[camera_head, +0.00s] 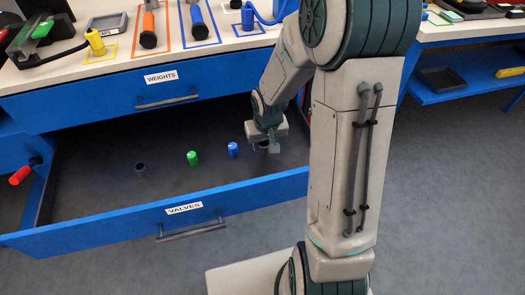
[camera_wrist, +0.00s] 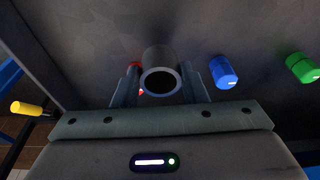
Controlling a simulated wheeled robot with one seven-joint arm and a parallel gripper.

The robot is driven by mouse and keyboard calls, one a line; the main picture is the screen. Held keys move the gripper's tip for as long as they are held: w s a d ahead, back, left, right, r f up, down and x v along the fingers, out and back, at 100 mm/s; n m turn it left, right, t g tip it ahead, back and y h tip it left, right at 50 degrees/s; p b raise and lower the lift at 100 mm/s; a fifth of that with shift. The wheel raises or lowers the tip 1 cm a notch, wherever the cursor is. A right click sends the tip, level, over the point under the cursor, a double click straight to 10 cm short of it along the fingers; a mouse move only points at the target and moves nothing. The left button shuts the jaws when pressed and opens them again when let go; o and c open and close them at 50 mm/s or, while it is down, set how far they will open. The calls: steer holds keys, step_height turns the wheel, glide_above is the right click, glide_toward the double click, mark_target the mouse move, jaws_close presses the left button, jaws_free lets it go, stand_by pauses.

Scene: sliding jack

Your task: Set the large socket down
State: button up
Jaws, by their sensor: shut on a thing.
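The large socket (camera_wrist: 160,70), a grey hollow cylinder, sits between the two fingers of my gripper (camera_wrist: 160,88) in the wrist view, its dark round opening facing the camera. My gripper (camera_head: 267,146) is shut on it and points down inside the open drawer marked VALVES (camera_head: 150,217), near the drawer's right end. In the head view the socket is mostly hidden by the gripper. I cannot tell whether it touches the drawer floor.
A blue cylinder (camera_head: 233,149), a green cylinder (camera_head: 192,158) and a dark cylinder (camera_head: 139,168) stand in a row left of my gripper. A red object (camera_wrist: 135,65) shows partly behind the socket. The WEIGHTS drawer (camera_head: 150,88) above is shut. The drawer's front left floor is clear.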

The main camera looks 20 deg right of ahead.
mark_target(265, 146)
steer(key=shift+f+b, duration=0.5)
steer(key=shift+f, duration=1.15)
steer(key=shift+f, duration=0.2)
steer(key=o, duration=1.1)
steer(key=shift+r, duration=0.2)
step_height(265, 146, up, 11)
steer(key=s+p, duration=0.2)
steer(key=p, duration=0.2)
steer(key=shift+g, duration=0.3)
steer(key=s+r, duration=0.3)
steer(key=s, duration=0.2)
steer(key=s+r, duration=0.4)
steer(key=s, duration=0.1)
steer(key=s+r, duration=0.3)
steer(key=s, duration=0.2)
steer(key=shift+s+a+r, duration=0.15)
steer(key=shift+s+a, duration=0.2)
